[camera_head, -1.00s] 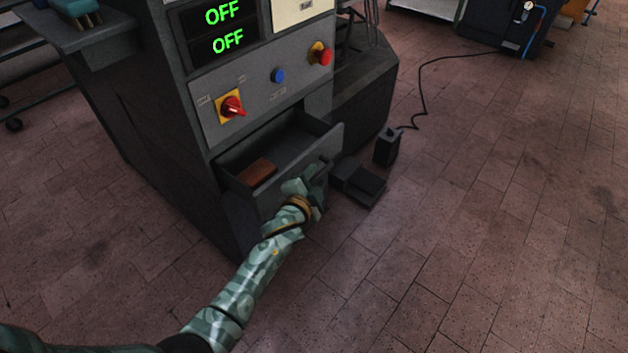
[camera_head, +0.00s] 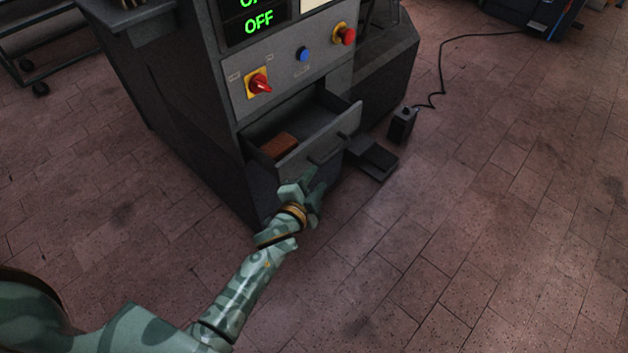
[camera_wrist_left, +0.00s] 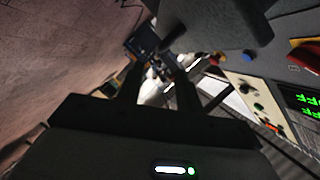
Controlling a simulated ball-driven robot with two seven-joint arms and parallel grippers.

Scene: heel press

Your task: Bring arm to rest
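My left gripper (camera_head: 304,182) is in front of the open drawer (camera_head: 330,139) of the dark machine, below and apart from the drawer's bar handle (camera_head: 328,150). Its two fingers also show in the left wrist view (camera_wrist_left: 158,88), spread with a gap between them and nothing held. My left arm reaches in from the lower left, bent at the elbow. My right gripper is in no view.
A brown block (camera_head: 279,145) lies in the drawer. The panel above has a red rotary switch (camera_head: 259,84), a blue button (camera_head: 303,54) and a red button (camera_head: 344,34). A foot pedal (camera_head: 374,160) and small box (camera_head: 402,124) stand on the floor.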

